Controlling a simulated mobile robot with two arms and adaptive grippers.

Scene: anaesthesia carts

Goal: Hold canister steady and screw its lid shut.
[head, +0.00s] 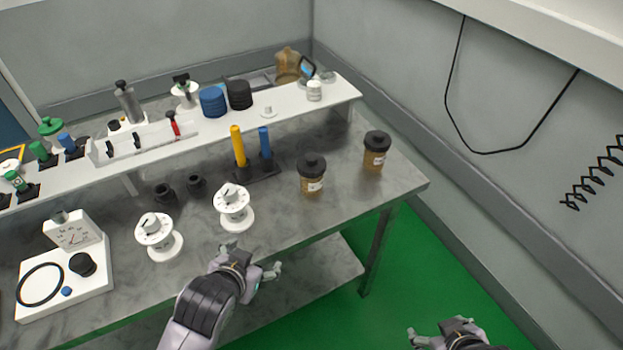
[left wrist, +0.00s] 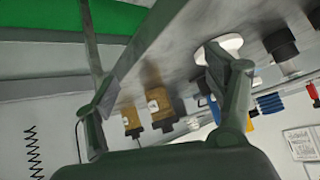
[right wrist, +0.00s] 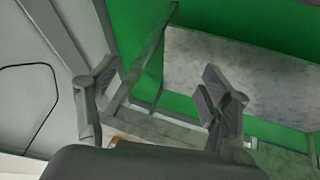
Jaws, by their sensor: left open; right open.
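Two brown canisters with pale labels and black lids stand upright on the grey table. The nearer canister (head: 311,185) is left of the farther canister (head: 373,161). Both show upside down in the left wrist view, one at the left (left wrist: 131,121) and one beside it (left wrist: 160,105). Each lid sits on top of its canister; I cannot tell how tight. My left gripper (head: 251,262) is open and empty at the table's front edge, short of the canisters. My right gripper (head: 440,333) is open and empty over the green floor, right of the table.
White dial units (head: 234,212) stand close to my left gripper. Yellow (head: 238,146) and blue (head: 265,143) cylinders stand on a black base behind. A raised white shelf (head: 330,97) with several items runs along the back. Table space is clear around the canisters.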

